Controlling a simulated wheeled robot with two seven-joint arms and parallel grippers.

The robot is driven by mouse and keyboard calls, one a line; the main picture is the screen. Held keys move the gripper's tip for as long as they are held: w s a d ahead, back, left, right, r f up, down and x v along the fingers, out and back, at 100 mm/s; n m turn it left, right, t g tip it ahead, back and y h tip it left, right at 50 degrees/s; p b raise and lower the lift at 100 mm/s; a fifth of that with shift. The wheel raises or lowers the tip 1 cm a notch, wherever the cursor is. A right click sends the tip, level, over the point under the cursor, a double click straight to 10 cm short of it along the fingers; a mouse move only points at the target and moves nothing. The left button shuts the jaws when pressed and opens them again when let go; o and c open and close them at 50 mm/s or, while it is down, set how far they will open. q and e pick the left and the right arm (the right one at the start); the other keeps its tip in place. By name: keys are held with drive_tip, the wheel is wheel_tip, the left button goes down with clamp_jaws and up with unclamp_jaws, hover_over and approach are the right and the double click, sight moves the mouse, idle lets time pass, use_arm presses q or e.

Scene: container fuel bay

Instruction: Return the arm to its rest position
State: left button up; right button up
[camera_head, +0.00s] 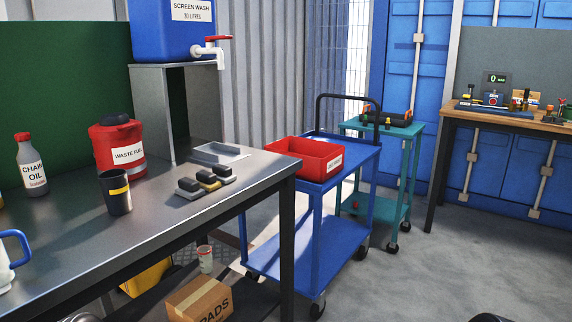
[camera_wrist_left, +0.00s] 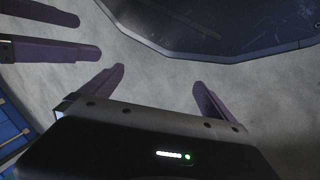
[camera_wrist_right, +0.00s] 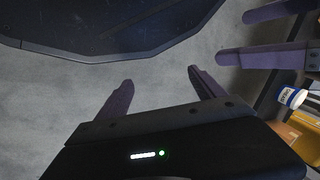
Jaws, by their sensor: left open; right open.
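My left gripper (camera_wrist_left: 158,76) shows in the left wrist view with its two purple fingers spread and nothing between them. My right gripper (camera_wrist_right: 160,75) shows in the right wrist view, also open and empty. Both hang over bare grey floor, beside the dark edge of my base. Each wrist view also shows the other gripper's two fingers at its side, so the grippers are near each other and apart from the furniture. Neither gripper is clearly visible in the head view.
A steel bench (camera_head: 120,240) at left holds a waste fuel can (camera_head: 117,150), a chain oil bottle (camera_head: 32,165), a black cup (camera_head: 115,192) and a grey tray (camera_head: 220,153). A blue cart (camera_head: 305,248) carries a red bin (camera_head: 305,158).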

use_arm(q)
wheel_tip(320, 180, up, 23)
drive_tip(key=s+d+p, duration=0.1)
drive_tip(key=s+p, duration=0.1)
drive_tip(key=p, duration=1.7)
use_arm(e)
wheel_tip(320, 180, up, 23)
drive_tip(key=s+a, duration=0.1)
drive_tip(key=s, duration=0.1)
drive_tip(key=shift+f, duration=0.1)
